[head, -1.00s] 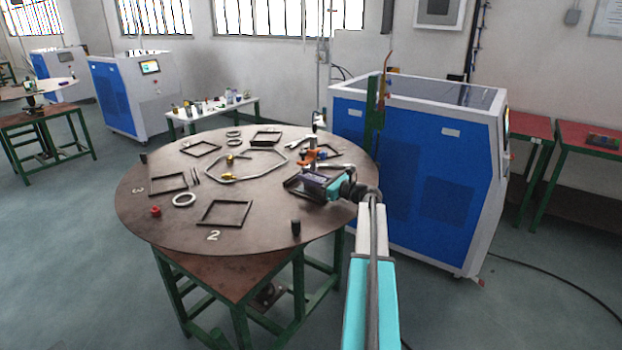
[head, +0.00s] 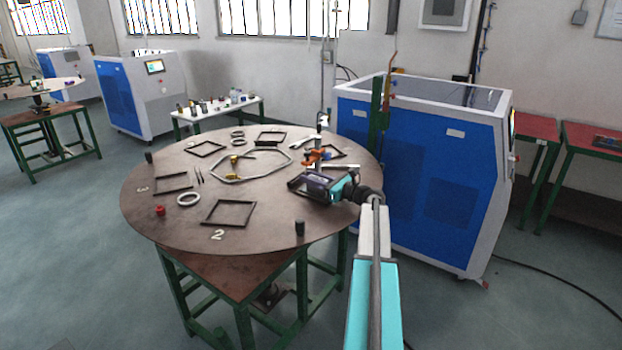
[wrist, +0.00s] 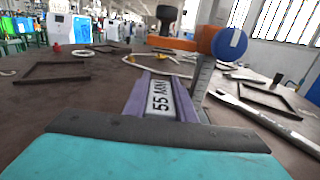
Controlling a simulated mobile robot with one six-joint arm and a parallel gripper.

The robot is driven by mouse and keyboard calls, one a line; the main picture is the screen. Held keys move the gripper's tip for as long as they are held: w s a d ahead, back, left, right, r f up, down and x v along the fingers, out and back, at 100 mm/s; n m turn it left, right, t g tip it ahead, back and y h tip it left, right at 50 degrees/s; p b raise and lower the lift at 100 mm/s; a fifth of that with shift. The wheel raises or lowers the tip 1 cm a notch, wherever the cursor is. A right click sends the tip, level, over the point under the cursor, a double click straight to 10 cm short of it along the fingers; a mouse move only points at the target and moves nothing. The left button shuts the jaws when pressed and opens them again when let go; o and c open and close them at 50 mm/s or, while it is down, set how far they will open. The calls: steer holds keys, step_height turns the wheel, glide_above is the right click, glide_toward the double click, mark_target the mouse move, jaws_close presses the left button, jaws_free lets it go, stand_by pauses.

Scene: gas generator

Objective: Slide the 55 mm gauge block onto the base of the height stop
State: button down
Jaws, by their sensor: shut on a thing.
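The 55 mm gauge block (wrist: 160,97) is a long purple-sided piece with a white "55 MM" label in the wrist view. It lies flat and points away from my gripper. My gripper (head: 308,185) is shut on it, low over the right side of the round table. The height stop (wrist: 203,82) shows as an upright graduated steel post with an orange arm and a blue-faced knob, just right of the block's far part. In the head view the height stop (head: 315,155) stands just behind my gripper. Its base is hidden, so I cannot tell whether the block touches it.
The round brown table (head: 245,231) carries several dark square frames, rings and a bent tube loop (head: 240,172). A wrench (wrist: 265,118) lies right of the height stop. A dark cylinder (head: 300,228) stands near the front edge. A blue-and-white machine (head: 420,170) stands behind on the right.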

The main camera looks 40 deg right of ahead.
steer(key=c, duration=1.4)
jaws_free()
steer(key=b+v, duration=0.3)
steer(key=v, duration=1)
steer(key=shift+s+d+r, duration=0.1)
steer(key=shift+s+d, duration=0.05)
steer(key=shift+s, duration=0.2)
